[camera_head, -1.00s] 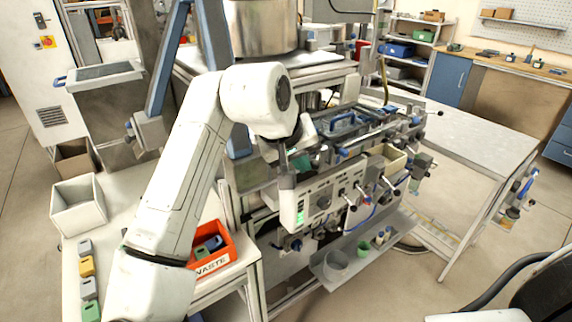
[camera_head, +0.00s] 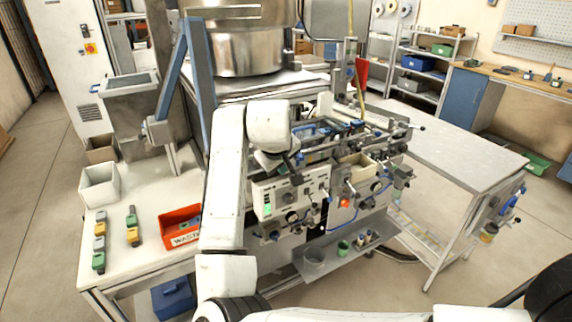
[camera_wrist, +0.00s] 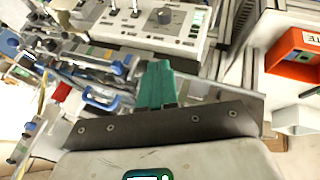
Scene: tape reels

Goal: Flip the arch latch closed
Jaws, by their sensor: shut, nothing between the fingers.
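A blue arch-shaped piece (camera_wrist: 101,104) shows in the wrist view, just left of my gripper, at the edge of the machine's rail assembly. It looks like the arch latch, but I cannot tell whether it is open or closed. In the head view, blue parts (camera_head: 304,131) sit on top of the machine beside my wrist; I cannot tell which is the latch. My gripper (camera_wrist: 158,70) has teal fingers, shut together and empty. They look apart from the blue arch. In the head view my wrist mostly hides the gripper.
The machine's control panel (camera_head: 290,195) with knobs and levers faces front. An orange waste bin (camera_head: 181,228) and a white bin (camera_head: 99,186) stand on the left table. A metal bowl (camera_head: 248,45) rises behind. The grey right table (camera_head: 465,160) is clear.

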